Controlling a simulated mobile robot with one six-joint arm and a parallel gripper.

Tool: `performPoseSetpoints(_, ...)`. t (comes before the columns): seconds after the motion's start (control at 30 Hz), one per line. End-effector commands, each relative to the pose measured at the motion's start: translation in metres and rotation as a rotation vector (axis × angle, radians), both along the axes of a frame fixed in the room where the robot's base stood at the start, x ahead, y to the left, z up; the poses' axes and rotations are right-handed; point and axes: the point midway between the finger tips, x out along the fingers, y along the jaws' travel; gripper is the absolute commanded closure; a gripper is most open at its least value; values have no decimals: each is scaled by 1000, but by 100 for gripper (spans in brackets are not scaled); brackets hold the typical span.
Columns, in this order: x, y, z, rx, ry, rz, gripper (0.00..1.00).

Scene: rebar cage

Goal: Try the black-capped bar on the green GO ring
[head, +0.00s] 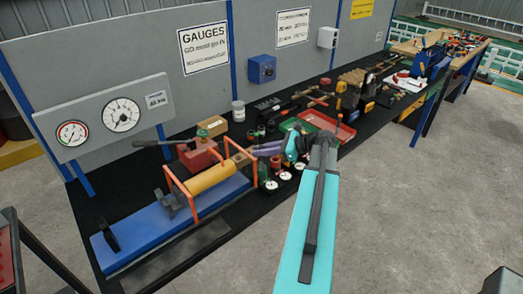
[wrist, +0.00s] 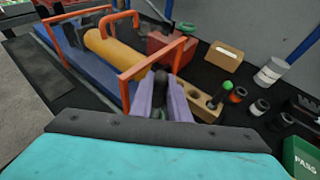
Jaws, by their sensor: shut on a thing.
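My gripper (wrist: 163,98) has purple fingers and is shut on the black-capped bar (wrist: 160,80). Only the bar's dark rounded end shows between the fingers; the rest is hidden. In the head view my gripper (head: 266,149) is over the bench, beside the orange frame. I cannot make out the green GO ring with certainty. A small patch of green shows low between the fingers, but I cannot tell what it is.
The orange frame (wrist: 125,93) and yellow cylinder (wrist: 115,50) stand close to the fingers. A red pump (wrist: 170,48) is behind. Several small dark cylinders (wrist: 260,107) and a green PASS bin (wrist: 301,157) are at the right. A red tray (head: 325,124) lies further along the bench.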

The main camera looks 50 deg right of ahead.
Motion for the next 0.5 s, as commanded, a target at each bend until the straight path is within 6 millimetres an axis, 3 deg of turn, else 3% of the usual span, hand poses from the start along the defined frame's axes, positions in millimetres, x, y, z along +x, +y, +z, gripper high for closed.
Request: performPoseSetpoints(0.5,0,0,-10,0,-1,0,100)
